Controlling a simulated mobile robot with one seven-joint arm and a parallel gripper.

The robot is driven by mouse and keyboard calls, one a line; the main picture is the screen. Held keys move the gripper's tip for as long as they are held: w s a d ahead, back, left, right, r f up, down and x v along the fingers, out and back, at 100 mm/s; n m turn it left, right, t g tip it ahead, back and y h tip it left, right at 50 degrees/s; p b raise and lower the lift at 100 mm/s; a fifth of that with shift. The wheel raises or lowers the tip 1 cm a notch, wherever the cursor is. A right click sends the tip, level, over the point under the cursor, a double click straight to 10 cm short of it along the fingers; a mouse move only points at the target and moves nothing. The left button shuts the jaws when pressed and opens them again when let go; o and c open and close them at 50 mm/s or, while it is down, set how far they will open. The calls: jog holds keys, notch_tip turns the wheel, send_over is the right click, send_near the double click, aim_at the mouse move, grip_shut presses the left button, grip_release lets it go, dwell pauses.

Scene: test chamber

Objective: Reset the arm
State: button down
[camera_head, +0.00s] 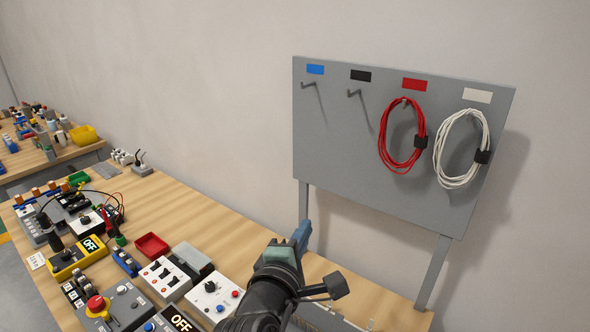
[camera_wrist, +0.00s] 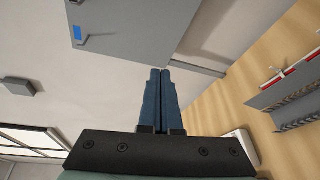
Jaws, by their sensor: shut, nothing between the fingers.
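Part of my arm is cut off by the bottom edge of the head view.
The grey board (camera_head: 345,150) stands on posts at the bench's back, with red cable (camera_head: 384,140) and white cable (camera_head: 438,160) on hooks; the blue- and black-labelled hooks are empty. Control boxes (camera_head: 210,298) and a red tray (camera_head: 152,245) crowd the wooden bench (camera_head: 190,210).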

notch_tip(320, 180, up, 12)
jog(key=s+r+m+t+y+b, duration=0.1)
jog(key=s+m+t+b, duration=0.1)
jog(key=m+t, duration=0.3)
jog(key=s+a+r+m+t+y+b, duration=0.1)
jog(key=s+r+m+t+y+b, duration=0.2)
jog(key=s+r+m+t, duration=0.4)
jog(key=s+r+m, duration=0.5)
jog(key=s+r, duration=0.5)
jog(key=r, duration=0.2)
jog(key=shift+s+a+y, duration=0.25)
jog(key=shift+s+y, duration=0.1)
jog(key=shift+y, duration=0.05)
jog(key=shift+s, duration=0.1)
